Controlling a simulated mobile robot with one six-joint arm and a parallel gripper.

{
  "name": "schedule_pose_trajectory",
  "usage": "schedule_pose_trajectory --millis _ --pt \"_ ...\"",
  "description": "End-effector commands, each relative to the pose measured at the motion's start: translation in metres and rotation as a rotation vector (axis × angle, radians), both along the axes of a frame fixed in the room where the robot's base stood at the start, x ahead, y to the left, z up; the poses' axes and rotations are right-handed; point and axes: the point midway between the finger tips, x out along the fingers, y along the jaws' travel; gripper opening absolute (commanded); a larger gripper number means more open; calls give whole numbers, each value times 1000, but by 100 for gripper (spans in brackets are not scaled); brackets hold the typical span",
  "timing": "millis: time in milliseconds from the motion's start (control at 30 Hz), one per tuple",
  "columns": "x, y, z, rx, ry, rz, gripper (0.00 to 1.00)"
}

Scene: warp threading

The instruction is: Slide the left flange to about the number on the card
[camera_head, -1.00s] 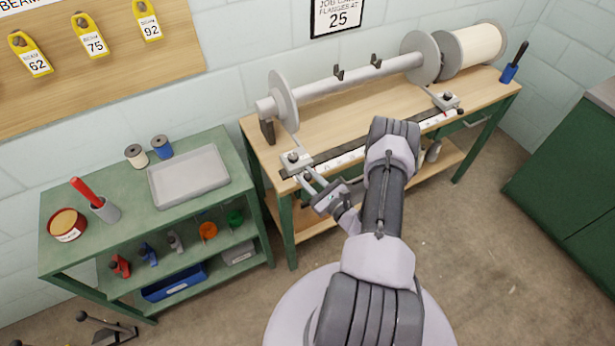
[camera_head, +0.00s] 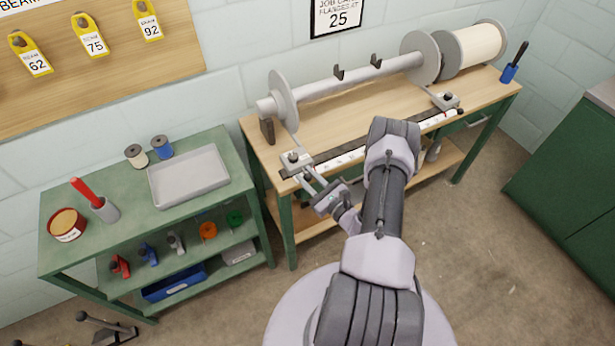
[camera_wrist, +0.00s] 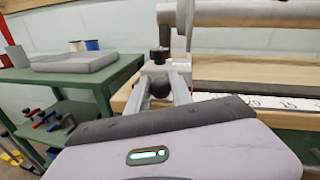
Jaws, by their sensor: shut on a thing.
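The left flange (camera_head: 283,100) is a grey disc near the left end of the beam's bar; part of it shows in the wrist view (camera_wrist: 186,14). An arm runs from it down to a metal slide block (camera_head: 296,160) at the left end of the scale rail (camera_head: 345,159). My gripper (camera_head: 309,178) is at the front of this block. In the wrist view its fingers (camera_wrist: 162,86) are shut on a dark round knob (camera_wrist: 160,88) on the block. The wall card (camera_head: 338,18) reads "25". In the wrist view the scale's 20 and 15 show right of the block.
The right flange (camera_head: 420,57) and its slide block (camera_head: 446,101) are farther right on the bench (camera_head: 390,100). A green shelf (camera_head: 125,210) with a grey tray (camera_head: 188,176) stands left of the bench. My arm hides part of the rail.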

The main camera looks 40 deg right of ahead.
Motion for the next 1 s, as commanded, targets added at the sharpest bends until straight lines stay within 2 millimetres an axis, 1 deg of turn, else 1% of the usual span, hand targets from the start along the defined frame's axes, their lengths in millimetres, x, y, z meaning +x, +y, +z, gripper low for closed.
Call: schedule_pose_trajectory --millis 100,167,300,400,500,733,767,800,833,867,1000 --pt "0 1 -1 1 2 1 0" --pt "-1 -3 -2 0 1 -1 0" --pt "-6 -25 -3 -2 -2 -5 0" --pt "-9 -36 -3 -1 -1 -3 0" --pt "-10 -40 -1 0 1 0 0" --pt "-10 -39 -1 1 1 2 0" --pt "-10 -39 -1 1 1 2 33" --pt "-10 -39 -1 1 1 1 41" --pt "-10 -39 -1 1 1 1 46" --pt "-10 -39 -1 1 1 1 48" --pt "-9 -39 0 1 1 1 48"
